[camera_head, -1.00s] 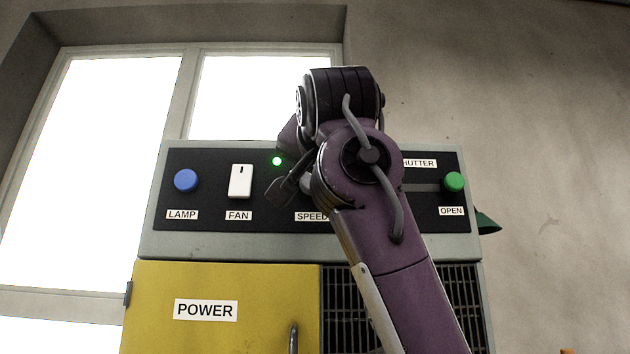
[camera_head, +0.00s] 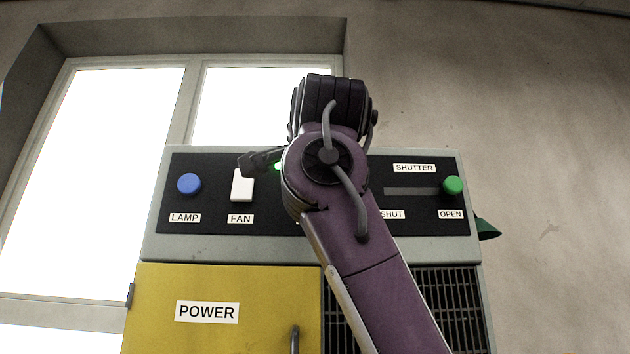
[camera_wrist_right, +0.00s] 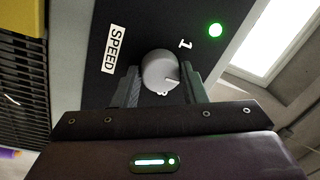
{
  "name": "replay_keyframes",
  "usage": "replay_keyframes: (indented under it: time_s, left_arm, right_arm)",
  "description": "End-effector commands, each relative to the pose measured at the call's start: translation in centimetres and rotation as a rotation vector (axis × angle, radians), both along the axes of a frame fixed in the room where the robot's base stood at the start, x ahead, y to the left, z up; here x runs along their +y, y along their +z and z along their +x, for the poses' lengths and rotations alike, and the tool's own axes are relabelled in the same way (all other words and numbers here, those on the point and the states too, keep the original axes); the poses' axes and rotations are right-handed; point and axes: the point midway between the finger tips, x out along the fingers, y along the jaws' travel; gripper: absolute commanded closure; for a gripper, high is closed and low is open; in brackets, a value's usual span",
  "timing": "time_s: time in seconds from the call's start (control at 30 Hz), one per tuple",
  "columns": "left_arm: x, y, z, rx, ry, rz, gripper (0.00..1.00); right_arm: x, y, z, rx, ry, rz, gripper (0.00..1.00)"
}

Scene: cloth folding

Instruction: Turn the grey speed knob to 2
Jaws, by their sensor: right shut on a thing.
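The grey speed knob (camera_wrist_right: 157,66) shows in the right wrist view, with a pale pointer line on its face. My right gripper (camera_wrist_right: 161,84) has a finger on each side of the knob and is shut on it. A printed 1 (camera_wrist_right: 185,44) is above right of the knob. Another digit just below the knob is partly hidden, and I cannot read it surely. The SPEED label (camera_wrist_right: 115,49) is left of the knob. In the head view my right arm hides the knob and its label. My left gripper is in neither view.
On the panel (camera_head: 265,215) are a blue lamp button (camera_head: 189,184), a white fan switch (camera_head: 242,186) and a green shutter handle (camera_head: 453,185) at the OPEN end. A green light (camera_head: 278,166) is lit. A yellow POWER door (camera_head: 160,325) is below.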

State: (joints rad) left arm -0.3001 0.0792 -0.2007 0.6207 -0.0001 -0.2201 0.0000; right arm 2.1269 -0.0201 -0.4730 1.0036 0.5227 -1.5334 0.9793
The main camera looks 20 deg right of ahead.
Motion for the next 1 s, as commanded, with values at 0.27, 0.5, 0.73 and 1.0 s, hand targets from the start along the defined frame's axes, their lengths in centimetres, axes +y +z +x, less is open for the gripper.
replay_keyframes:
  time_s: [0.27, 0.5, 0.73, 1.0]
  left_arm:
    - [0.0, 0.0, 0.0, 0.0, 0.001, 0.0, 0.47]
    - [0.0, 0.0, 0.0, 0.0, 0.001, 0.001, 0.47]
    - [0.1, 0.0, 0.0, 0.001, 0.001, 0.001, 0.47]
    - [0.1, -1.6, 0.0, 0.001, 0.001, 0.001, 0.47]
  right_arm:
    - [0.0, 0.1, -0.1, -0.003, 0.0, 0.003, 0.84]
    - [0.0, 0.0, -0.1, -0.002, 0.0, 0.003, 0.46]
    - [0.0, 0.0, 0.0, 0.0, 0.0, 0.002, 0.4]
    - [0.5, -0.5, -2.0, -0.005, 0.0, 0.001, 0.4]
